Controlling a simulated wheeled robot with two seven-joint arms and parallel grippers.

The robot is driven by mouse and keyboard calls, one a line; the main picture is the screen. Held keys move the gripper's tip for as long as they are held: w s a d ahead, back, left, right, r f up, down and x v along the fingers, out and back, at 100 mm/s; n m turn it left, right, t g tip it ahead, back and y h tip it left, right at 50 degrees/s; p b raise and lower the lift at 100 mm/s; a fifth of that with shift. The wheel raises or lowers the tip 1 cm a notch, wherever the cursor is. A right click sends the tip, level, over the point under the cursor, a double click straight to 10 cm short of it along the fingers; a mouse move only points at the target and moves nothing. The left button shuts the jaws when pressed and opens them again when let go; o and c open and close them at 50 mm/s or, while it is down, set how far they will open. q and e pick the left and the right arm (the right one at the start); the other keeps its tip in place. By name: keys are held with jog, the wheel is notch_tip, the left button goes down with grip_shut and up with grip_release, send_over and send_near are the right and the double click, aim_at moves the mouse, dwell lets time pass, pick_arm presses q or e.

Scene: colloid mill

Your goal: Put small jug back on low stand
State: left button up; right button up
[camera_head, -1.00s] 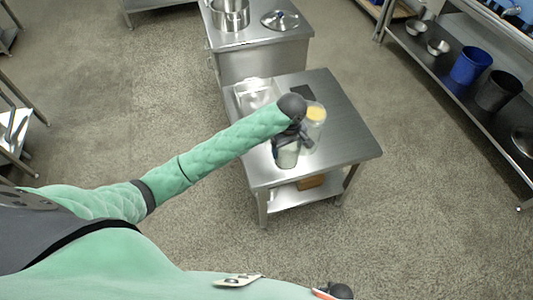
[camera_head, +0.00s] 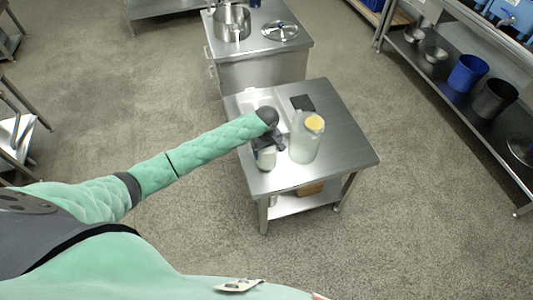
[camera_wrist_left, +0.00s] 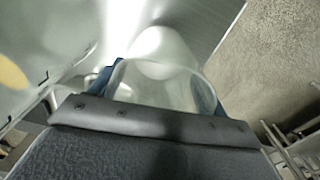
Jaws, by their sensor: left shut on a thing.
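My left gripper (camera_head: 266,146) is shut on the small jug (camera_head: 265,160), a pale, clear-walled vessel with a whitish lower part. The jug is upright over the front left part of the low steel stand (camera_head: 345,150); whether its base touches the top I cannot tell. In the left wrist view the small jug (camera_wrist_left: 155,85) sits between the blue finger pads, its round rim facing the camera. The gripper hides the jug's upper part in the head view. My right gripper is out of view.
A larger clear container (camera_head: 305,142) with a yellow top stands just right of the small jug. A pale tray (camera_head: 262,97) and a dark square (camera_head: 302,103) lie behind. A cabinet with a pot (camera_head: 232,22) stands beyond. The stand's right side is clear.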

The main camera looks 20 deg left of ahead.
pick_arm(q)
jog(key=shift+f+p, duration=0.35)
jog(key=shift+f, duration=0.95)
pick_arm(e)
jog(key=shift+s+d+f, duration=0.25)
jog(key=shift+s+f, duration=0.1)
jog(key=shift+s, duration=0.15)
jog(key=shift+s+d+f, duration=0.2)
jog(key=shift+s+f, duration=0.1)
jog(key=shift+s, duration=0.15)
pick_arm(q)
jog(key=o, duration=1.1)
jog(key=shift+f, duration=0.1)
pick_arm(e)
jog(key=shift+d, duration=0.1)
